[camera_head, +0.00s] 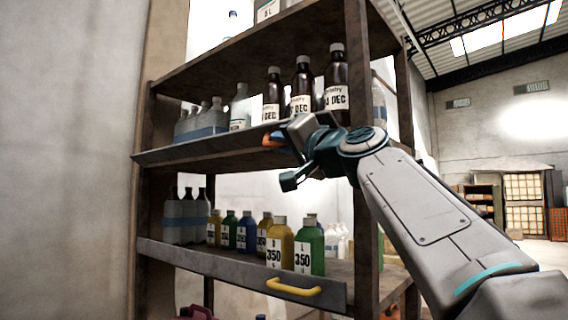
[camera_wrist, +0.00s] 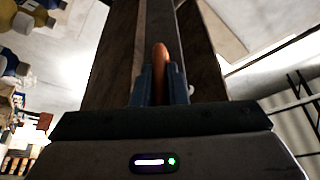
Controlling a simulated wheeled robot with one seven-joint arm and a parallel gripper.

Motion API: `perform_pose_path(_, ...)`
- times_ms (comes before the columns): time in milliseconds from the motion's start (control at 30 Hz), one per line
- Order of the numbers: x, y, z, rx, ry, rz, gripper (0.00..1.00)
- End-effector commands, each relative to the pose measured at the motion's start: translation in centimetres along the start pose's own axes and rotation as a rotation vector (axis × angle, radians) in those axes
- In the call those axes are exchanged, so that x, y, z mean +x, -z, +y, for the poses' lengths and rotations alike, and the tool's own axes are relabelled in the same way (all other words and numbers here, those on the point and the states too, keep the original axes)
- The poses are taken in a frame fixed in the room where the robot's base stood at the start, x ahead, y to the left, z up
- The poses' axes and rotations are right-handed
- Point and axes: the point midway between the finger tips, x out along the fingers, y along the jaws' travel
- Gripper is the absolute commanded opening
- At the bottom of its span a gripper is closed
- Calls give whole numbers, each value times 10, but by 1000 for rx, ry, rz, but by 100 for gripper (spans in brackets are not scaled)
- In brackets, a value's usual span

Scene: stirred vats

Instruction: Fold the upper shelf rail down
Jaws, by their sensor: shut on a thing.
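The upper shelf rail (camera_head: 200,149) is a dark strip along the front of the middle shelf. It slopes outward from the shelf edge; its exact angle is hard to tell. Its orange handle (camera_head: 271,139) is partly hidden by my gripper (camera_head: 287,150). In the wrist view, my gripper (camera_wrist: 160,88) is shut on the orange handle (camera_wrist: 160,58), which stands between the two fingers. My arm reaches in from the lower right and hides the right end of the rail.
Brown bottles (camera_head: 302,85) and clear bottles (camera_head: 200,120) stand behind the upper rail. A lower rail (camera_head: 220,262) with a yellow handle (camera_head: 293,287) fronts the shelf below, before coloured bottles (camera_head: 280,246). A shelf post (camera_head: 357,60) stands close by my wrist. Open floor lies at right.

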Motion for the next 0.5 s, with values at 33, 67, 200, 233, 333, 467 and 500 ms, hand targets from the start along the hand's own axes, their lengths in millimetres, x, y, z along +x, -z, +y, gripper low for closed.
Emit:
perform_pose_path(33, -3, -6, 9, -35, 15, 2, 0)
perform_pose_path(67, -3, -6, 10, -57, 23, 2, 0)
perform_pose_path(200, -4, -8, 15, -166, 68, 3, 0)
perform_pose_path(233, -4, -8, 16, -190, 78, 3, 0)
perform_pose_path(333, -4, -8, 20, -268, 111, 3, 0)
perform_pose_path(467, -4, -8, 22, -354, 147, 2, 0)
perform_pose_path(500, -4, -8, 23, -377, 156, 3, 0)
